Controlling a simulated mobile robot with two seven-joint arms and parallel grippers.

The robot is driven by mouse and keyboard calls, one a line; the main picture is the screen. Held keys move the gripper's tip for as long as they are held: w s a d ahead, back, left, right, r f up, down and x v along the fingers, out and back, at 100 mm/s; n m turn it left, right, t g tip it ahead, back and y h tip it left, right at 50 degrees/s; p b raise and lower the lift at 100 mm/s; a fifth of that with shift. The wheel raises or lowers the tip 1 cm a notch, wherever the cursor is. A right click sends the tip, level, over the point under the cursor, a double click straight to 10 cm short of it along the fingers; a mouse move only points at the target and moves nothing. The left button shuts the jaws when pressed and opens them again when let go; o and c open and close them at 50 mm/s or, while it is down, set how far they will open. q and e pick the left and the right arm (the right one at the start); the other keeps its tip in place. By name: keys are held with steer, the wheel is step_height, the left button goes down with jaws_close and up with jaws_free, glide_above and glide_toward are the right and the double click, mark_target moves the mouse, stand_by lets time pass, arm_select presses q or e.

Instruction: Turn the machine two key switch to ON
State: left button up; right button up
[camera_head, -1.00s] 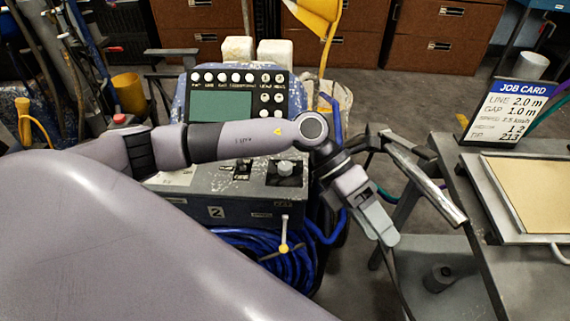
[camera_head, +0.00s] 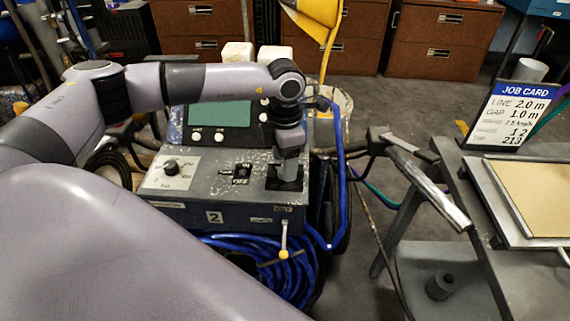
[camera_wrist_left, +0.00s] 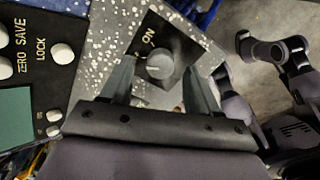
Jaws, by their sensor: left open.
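The machine marked 2 (camera_head: 240,212) stands in the middle of the head view. Its key switch plate (camera_head: 274,185) is a black square at the right of the grey top panel. My left gripper (camera_head: 288,178) points down over this plate and hides the switch knob there. In the left wrist view the round grey knob (camera_wrist_left: 159,66) sits on the black plate, with ON lettered beside it. My left gripper (camera_wrist_left: 160,76) is open, its two fingers on either side of the knob with visible gaps. Contact cannot be told.
Left of the key switch are an OFF-labelled switch (camera_head: 241,172) and a dial (camera_head: 171,165). A display console (camera_head: 206,115) rises behind. A yellow-tipped lever (camera_head: 284,235) and blue hose (camera_head: 290,275) are at the front. A job card (camera_head: 505,112) stands on the right-hand bench.

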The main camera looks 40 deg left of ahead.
arm_select(q)
steer(key=shift+f, duration=0.9)
steer(key=c, duration=1)
steer(key=shift+c, duration=0.2)
